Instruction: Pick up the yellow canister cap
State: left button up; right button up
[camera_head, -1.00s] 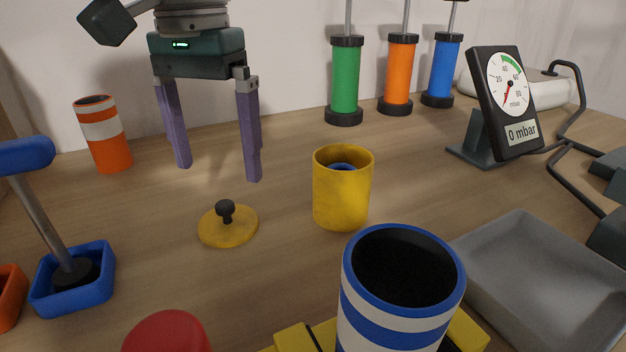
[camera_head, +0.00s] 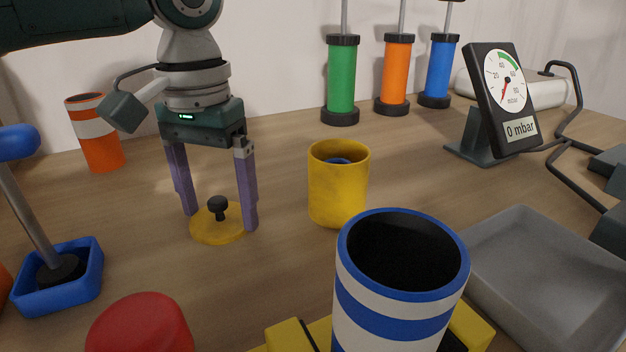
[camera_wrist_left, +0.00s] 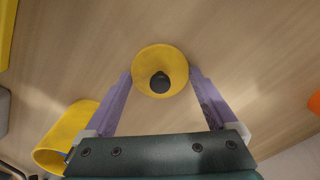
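The yellow canister cap (camera_head: 218,224) is a flat round disc with a black knob, lying on the table left of the yellow canister (camera_head: 338,188). My left gripper (camera_head: 222,221) is open, with its purple fingers pointing down on either side of the cap. In the left wrist view the cap (camera_wrist_left: 160,72) shows between the fingertips (camera_wrist_left: 160,78), with the knob near its middle. I cannot tell if the fingers touch the cap. The canister is open at the top with something blue inside. My right gripper is not in view.
A blue-and-white striped cup (camera_head: 400,285) and a red object (camera_head: 140,325) stand in front. A grey tray (camera_head: 530,265) lies at right, near a pressure gauge (camera_head: 502,95). A blue tray (camera_head: 60,280) with a lever and an orange-white cylinder (camera_head: 94,132) are at left.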

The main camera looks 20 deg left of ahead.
pick_arm(q)
jog(key=c, duration=0.6)
jog(key=shift+c, duration=0.2)
